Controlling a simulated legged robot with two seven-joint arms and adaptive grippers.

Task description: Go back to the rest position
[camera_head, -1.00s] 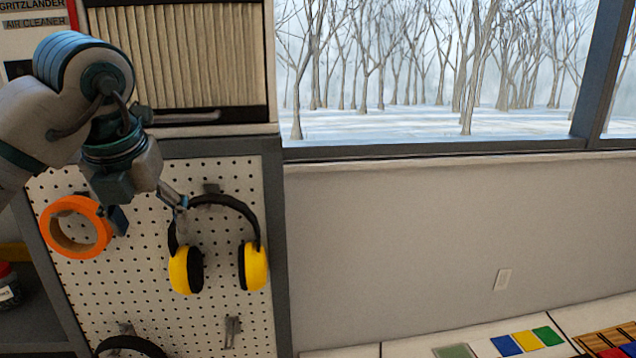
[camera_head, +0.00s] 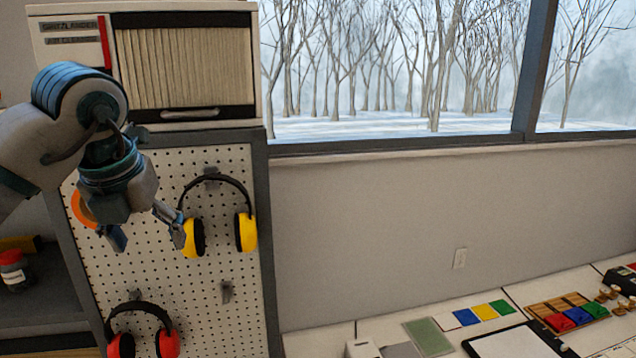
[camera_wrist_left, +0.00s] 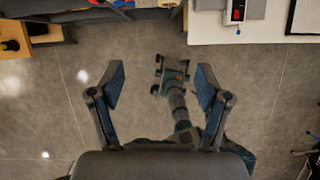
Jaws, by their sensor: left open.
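My left gripper (camera_head: 146,238) hangs in front of the pegboard in the head view, its fingers apart and nothing between them. In the left wrist view my left gripper (camera_wrist_left: 158,84) is open and empty, pointing at the grey floor. Yellow earmuffs (camera_head: 246,232) hang on the pegboard, just right of the gripper's right finger in the picture; I cannot tell whether they touch. An orange ring (camera_head: 80,209) hangs on the board, partly hidden behind my left gripper. My right gripper is not identifiable in these views.
Red earmuffs (camera_head: 121,345) hang low on the pegboard (camera_head: 215,275). A white air cleaner (camera_head: 75,60) stands above it. A white table (camera_head: 390,325) with coloured blocks is at lower right. Grey floor (camera_wrist_left: 150,50) lies below.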

